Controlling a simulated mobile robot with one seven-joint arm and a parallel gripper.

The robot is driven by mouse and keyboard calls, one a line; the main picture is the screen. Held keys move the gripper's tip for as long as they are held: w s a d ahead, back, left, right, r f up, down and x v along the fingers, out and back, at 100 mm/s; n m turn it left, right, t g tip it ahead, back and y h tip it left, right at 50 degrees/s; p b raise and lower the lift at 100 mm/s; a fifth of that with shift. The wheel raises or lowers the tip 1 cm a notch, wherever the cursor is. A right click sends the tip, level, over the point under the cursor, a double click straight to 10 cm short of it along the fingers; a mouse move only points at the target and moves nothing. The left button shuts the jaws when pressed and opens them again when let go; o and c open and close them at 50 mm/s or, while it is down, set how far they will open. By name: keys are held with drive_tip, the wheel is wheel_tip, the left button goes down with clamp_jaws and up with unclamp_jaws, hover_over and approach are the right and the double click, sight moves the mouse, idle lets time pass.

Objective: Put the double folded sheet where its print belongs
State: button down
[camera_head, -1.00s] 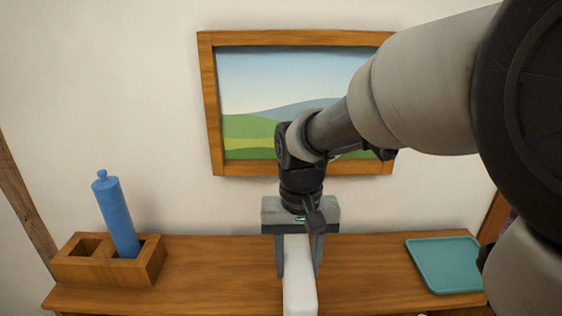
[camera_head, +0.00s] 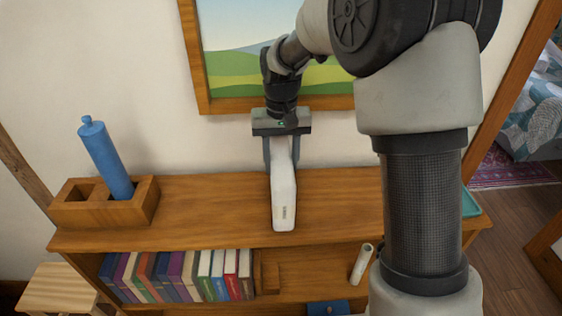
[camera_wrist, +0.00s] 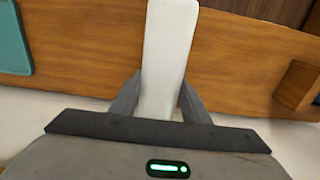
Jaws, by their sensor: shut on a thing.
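A long, narrow white piece, apparently the folded sheet (camera_head: 283,200), hangs from my gripper (camera_head: 281,166) in front of the picture wall and above the shelf top. A small dark mark shows near its lower end, too small to read. My gripper is shut on its upper end, one finger on each side. The wrist view also shows the white piece (camera_wrist: 167,40) running away from between the fingers (camera_wrist: 162,88). I cannot tell whether its far end touches the shelf top. Its folds are not clear.
A wooden two-hole holder (camera_head: 70,207) with a leaning blue cylinder (camera_head: 106,158) stands on the shelf top (camera_head: 215,205) at left. A teal tray (camera_head: 470,204) is at right, partly behind my arm. Below are several upright books (camera_head: 185,275), a wooden block (camera_head: 268,275) and a pale tube (camera_head: 362,263).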

drive_tip(key=shift+f, duration=0.2)
drive_tip(key=shift+f, duration=0.2)
drive_tip(key=c, duration=1)
unclamp_jaws()
